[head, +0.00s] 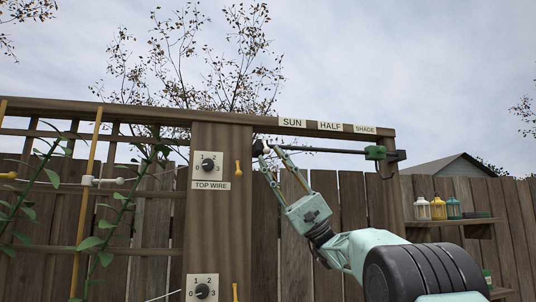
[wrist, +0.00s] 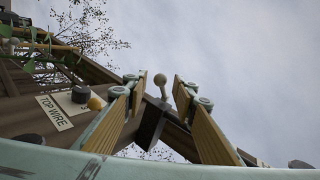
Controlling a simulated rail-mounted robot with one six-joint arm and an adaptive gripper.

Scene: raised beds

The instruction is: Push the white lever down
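In the wrist view a pale, ball-ended lever (wrist: 160,80) stands up from a dark bracket (wrist: 150,122) on the wooden frame. It looks whitish-grey in the shade and shows between my two fingers, with sky on both sides of its ball. My gripper (head: 267,149) is open and empty, its fingers reaching up at the upper right of the wooden post (head: 221,235) in the head view.
A dark horizontal rod (head: 325,151) runs right of the fingertips to a green block (head: 375,153), under SUN, HALF and SHADE labels (head: 329,125). On the post are a TOP WIRE dial (head: 208,165) and a yellow peg (head: 238,168). Lanterns (head: 438,209) stand on a shelf at right.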

